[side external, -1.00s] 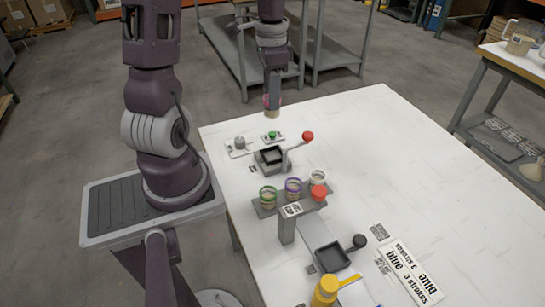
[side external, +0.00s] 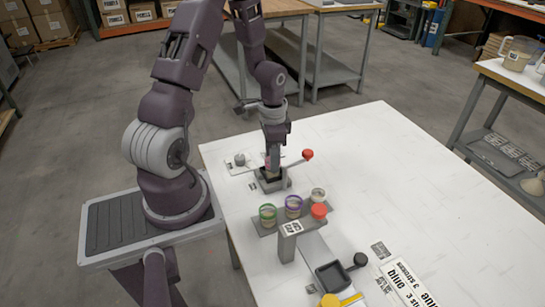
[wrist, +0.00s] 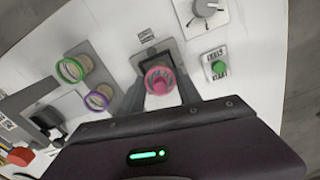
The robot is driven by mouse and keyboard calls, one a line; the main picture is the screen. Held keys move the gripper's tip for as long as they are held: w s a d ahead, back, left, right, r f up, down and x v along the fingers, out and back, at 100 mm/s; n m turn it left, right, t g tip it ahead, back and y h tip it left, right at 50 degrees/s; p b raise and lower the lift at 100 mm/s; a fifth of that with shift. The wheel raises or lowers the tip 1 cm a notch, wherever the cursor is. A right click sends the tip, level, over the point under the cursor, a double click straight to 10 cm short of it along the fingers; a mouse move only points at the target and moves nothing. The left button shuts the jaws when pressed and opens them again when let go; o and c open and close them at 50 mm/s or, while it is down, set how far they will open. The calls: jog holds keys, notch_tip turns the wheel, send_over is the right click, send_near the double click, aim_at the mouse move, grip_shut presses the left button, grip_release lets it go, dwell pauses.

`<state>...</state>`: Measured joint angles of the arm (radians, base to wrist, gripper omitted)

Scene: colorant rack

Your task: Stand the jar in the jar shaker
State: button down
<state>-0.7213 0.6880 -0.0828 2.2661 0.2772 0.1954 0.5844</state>
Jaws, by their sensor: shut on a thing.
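The jar (wrist: 159,79) has a pink rim or lid and is between the fingers of my gripper (wrist: 160,88) in the wrist view. My gripper (side external: 272,167) is shut on it and points down over the dark square holder (side external: 272,186) with a red-knobbed lever, which looks like the jar shaker. The holder's back part (wrist: 152,53) shows around the jar in the wrist view. The jar is upright and low at the holder's opening. My fingers hide its lower part, and I cannot tell whether its base touches the holder floor.
The red knob (side external: 308,154) stands right of the holder. A dial (wrist: 207,9) and green start button (wrist: 219,67) are beside it. A rack with green-rimmed (side external: 267,216) and purple-rimmed jars (side external: 293,206) stands in front. A second square tray (side external: 333,278) is nearer the camera.

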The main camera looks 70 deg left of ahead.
jog(key=shift+f, duration=0.15)
jog(key=c, duration=0.8)
grip_release()
jog(key=shift+c, duration=0.2)
notch_tip(320, 180, up, 12)
jog(key=s+d+r+n+t+y, duration=0.1)
jog(key=s+d+r+t+y, duration=0.15)
jog(key=d+r, duration=0.9)
jog(key=s+d+r+n+t+h, duration=0.1)
jog(key=s+d+r+t+h, duration=0.1)
jog(key=s+d, duration=0.5)
jog(key=shift+s+d+r+t, duration=0.35)
jog(key=shift+s+r+t, duration=0.3)
jog(key=shift+s, duration=0.3)
jog(key=shift+h, duration=0.25)
